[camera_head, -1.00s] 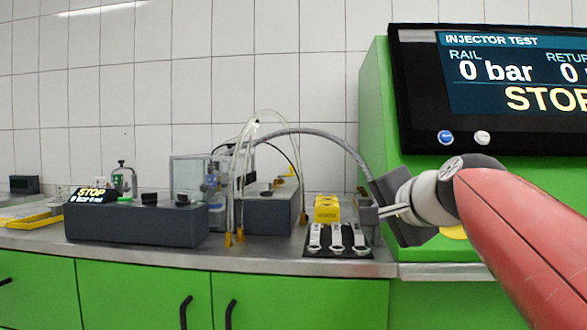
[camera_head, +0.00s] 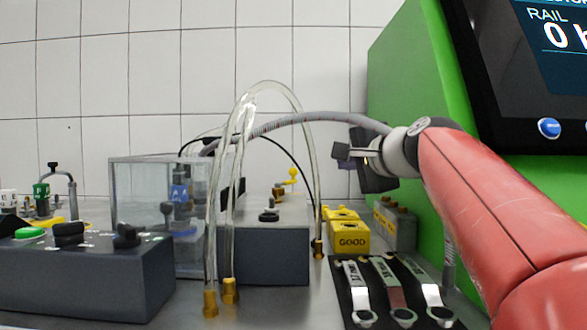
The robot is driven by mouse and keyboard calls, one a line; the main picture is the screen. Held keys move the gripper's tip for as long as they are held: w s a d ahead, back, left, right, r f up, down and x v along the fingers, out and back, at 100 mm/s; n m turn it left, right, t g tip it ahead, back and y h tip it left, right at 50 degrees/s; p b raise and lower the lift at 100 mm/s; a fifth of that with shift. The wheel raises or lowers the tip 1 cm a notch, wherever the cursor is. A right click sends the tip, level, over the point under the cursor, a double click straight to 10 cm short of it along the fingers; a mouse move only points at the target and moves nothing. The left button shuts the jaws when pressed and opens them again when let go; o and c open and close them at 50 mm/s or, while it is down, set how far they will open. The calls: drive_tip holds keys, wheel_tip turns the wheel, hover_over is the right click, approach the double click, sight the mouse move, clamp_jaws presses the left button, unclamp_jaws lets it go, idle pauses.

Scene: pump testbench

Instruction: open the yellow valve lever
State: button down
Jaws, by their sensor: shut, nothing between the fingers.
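The yellow valve lever (camera_head: 290,176) is small and stands at the back of the bench, above the rear end of a dark grey box with a black knob. Brass-coloured fittings show just below it. My gripper (camera_head: 342,152) is shut and empty, to the right of the lever and a little higher in the picture. A clear gap shows between the gripper and the lever. The exact distance in depth is hard to tell.
Clear hoses (camera_head: 273,88) arch up left of the lever, ending in brass fittings. A clear tank (camera_head: 135,200) stands left. Yellow boxes (camera_head: 350,237), one marked GOOD, stand below my gripper. Wrenches (camera_head: 393,290) lie on a dark mat in front. A green cabinet (camera_head: 405,90) stands right.

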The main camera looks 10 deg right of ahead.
drive_tip(key=a+p+x, duration=0.2)
drive_tip(key=a+x, duration=0.1)
drive_tip(key=x, duration=1)
drive_tip(key=shift+s+f, duration=0.2)
